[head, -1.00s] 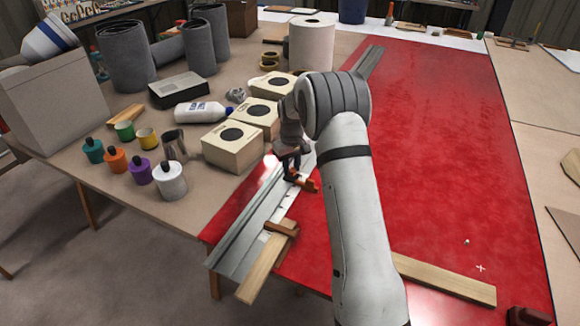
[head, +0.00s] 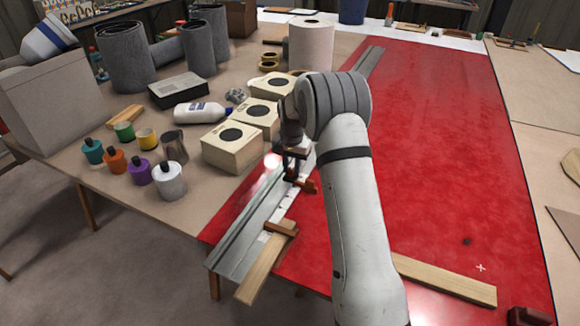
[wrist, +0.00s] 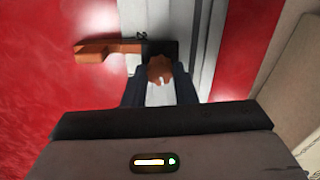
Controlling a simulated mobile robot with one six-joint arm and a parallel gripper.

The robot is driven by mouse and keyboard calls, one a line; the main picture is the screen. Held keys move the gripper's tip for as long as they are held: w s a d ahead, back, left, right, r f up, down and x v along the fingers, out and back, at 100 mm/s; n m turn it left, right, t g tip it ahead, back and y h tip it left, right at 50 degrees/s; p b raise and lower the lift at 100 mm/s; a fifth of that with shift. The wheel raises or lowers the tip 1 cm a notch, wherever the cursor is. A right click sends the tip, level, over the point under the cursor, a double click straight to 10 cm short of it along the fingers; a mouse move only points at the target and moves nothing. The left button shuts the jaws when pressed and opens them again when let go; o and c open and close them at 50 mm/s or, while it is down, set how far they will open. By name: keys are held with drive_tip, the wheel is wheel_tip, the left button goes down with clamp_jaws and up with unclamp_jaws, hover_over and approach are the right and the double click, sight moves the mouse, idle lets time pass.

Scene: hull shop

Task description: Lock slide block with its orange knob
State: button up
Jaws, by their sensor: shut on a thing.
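The orange knob (wrist: 159,70) sits between my two dark fingers in the wrist view. My gripper (wrist: 160,88) is shut on it. The slide block (wrist: 160,48) shows as a dark piece just beyond the knob, partly hidden by it. An orange arm (wrist: 105,50) reaches from the block to the left over the red surface. The block sits on a long grey metal rail (wrist: 208,30). In the head view the orange arm (head: 305,186) shows below my gripper (head: 291,172), and the knob is hidden there.
The rail (head: 235,245) runs along the left edge of the red sheet (head: 440,150). A wooden strip (head: 258,272) with an orange-brown block (head: 281,228) lies at its near end. White boxes (head: 232,150) stand close left of my gripper. The red sheet's right side is mostly clear.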

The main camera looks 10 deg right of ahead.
sight(291, 169)
drive_tip(key=shift+m, duration=1.1)
drive_tip(key=shift+a, duration=0.1)
drive_tip(key=o, duration=1)
drive_tip(key=shift+r, duration=0.15)
wheel_tip(291, 169, up, 8)
drive_tip(key=shift+f, duration=0.2)
